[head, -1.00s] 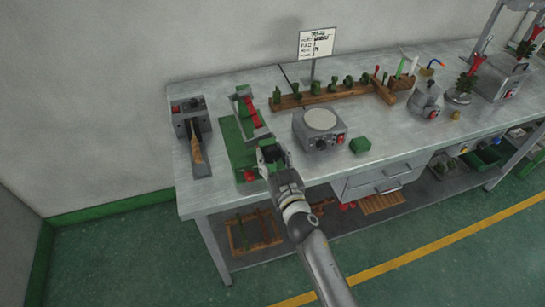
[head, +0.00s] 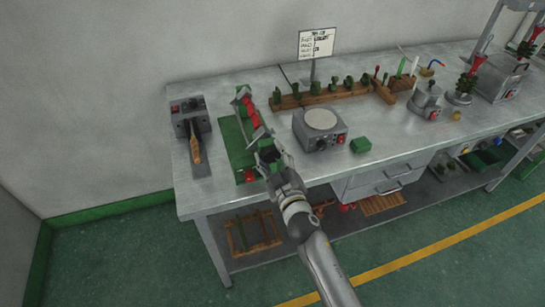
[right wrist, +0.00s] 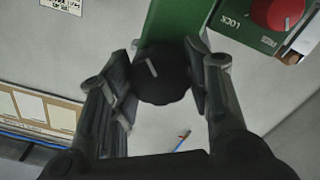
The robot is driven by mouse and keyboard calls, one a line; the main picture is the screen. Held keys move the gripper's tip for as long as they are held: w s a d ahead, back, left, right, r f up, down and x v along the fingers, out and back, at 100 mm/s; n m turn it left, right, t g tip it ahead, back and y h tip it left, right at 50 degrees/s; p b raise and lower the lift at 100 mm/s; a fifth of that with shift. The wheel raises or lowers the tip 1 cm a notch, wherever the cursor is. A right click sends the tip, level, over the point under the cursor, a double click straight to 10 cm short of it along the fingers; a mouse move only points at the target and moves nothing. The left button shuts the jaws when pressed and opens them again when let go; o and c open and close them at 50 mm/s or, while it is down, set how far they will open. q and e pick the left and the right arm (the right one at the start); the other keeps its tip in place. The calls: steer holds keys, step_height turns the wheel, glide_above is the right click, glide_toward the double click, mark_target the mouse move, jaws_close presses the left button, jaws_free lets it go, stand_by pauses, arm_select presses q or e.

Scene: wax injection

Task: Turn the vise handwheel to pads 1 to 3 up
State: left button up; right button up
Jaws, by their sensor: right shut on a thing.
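The vise has a green base (head: 231,142) on the left part of the bench. Its tilted upper part (head: 250,112) carries red and green pieces; pad numbers are too small to read. The black handwheel (right wrist: 160,76) shows in the right wrist view, with a pale mark slanting on its face. My right gripper (head: 266,160) is at the vise's front end. In the right wrist view the right gripper (right wrist: 163,82) has its fingers on both sides of the handwheel, shut on it. A red lock knob (right wrist: 277,12) sits beside it on a green plate marked LOCK. My left gripper is out of view.
A grey device (head: 191,121) stands left of the vise. A wooden rack (head: 318,98) with green pieces lies behind. The bench front edge is near my arm.

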steer(key=shift+n+b, duration=0.3)
steer(key=shift+n, duration=1.6)
steer(key=shift+f+n, duration=0.1)
steer(key=shift+n, duration=6.8)
steer(key=shift+n+p, duration=0.3)
steer(key=shift+n, duration=1.2)
steer(key=shift+n+p, duration=0.4)
steer(key=shift+n, duration=1)
steer(key=shift+s+n+p, duration=0.1)
steer(key=shift+n+p, duration=0.35)
steer(key=shift+n, duration=1.65)
